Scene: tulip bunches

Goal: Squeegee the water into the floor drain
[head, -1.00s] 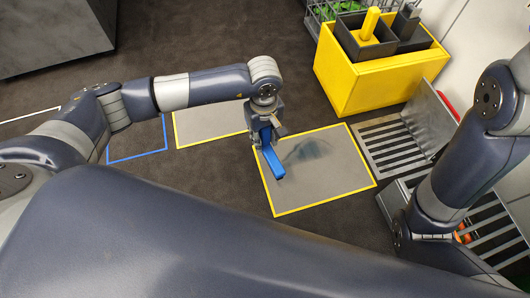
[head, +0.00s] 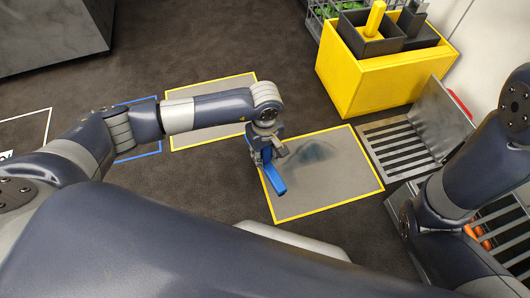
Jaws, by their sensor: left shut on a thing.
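A dark wet-looking patch (head: 316,151) lies on a grey, yellow-edged floor panel (head: 345,185). My left gripper (head: 266,158) is above the panel's left edge, shut on a blue tool, seemingly the squeegee (head: 275,181). The tool is left of the dark patch; I cannot tell whether it touches the floor. A slatted metal grate (head: 392,150), perhaps the floor drain, lies right of the panel. My right arm comes in from the right, with its gripper out of view.
A yellow box with dark bins (head: 365,85) stands behind the panel. An upright metal plate (head: 440,115) stands by the grate. Another slatted metal unit (head: 500,225) with orange things is at right.

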